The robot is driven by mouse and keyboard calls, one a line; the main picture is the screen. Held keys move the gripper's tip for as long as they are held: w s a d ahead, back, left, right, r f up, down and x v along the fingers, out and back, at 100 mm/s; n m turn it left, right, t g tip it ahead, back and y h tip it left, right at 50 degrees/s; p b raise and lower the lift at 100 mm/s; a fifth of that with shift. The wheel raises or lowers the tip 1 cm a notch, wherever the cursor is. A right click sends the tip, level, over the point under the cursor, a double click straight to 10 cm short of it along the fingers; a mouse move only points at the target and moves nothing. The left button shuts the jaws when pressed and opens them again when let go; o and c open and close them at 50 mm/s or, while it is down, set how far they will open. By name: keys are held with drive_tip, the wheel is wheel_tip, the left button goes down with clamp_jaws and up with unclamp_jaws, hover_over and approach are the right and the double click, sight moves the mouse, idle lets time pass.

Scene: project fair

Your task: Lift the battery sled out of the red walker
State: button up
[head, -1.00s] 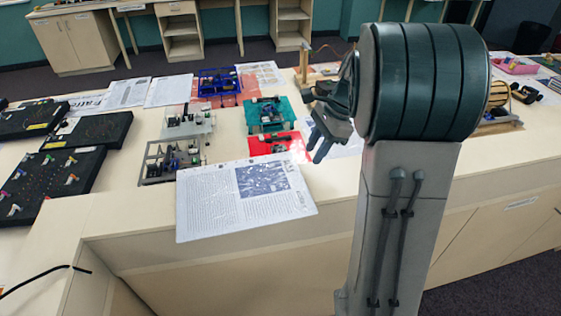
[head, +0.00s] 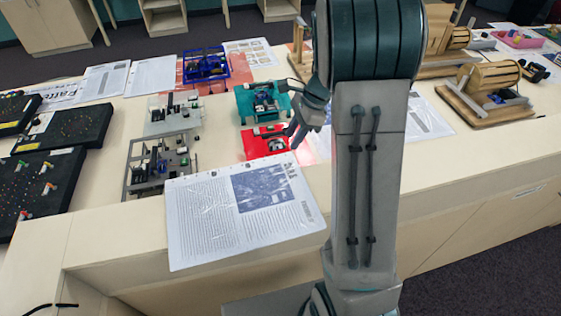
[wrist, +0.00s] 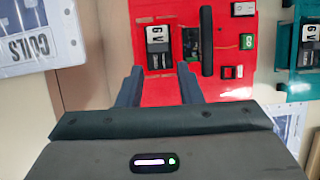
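The red walker (head: 262,141) lies on the table beside the printed sheet, left of my gripper (head: 305,122) in the head view. In the wrist view the red walker (wrist: 182,85) fills the middle. A black block with a white "6V" label (wrist: 158,42), which looks like the battery sled, sits in it, straight ahead of my fingers. My gripper (wrist: 160,82) is open and empty, its two fingers apart and short of the block. A black bar (wrist: 207,40) stands on the red walker right of the block. Contact with the walker cannot be told.
A teal walker (head: 245,105) with its own "6V" block (wrist: 308,45) is close by. Blue (head: 206,64) and grey (head: 133,178) walkers stand further left. The "COILS" sheet (wrist: 25,35) is left in the wrist view. Wooden drum devices (head: 485,95) stand right.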

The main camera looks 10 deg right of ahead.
drive_tip(key=shift+a+p+x, duration=0.2)
drive_tip(key=shift+p+x, duration=0.55)
drive_tip(key=shift+x, duration=2.75)
drive_tip(key=shift+s+r, duration=0.1)
drive_tip(key=c, duration=0.7)
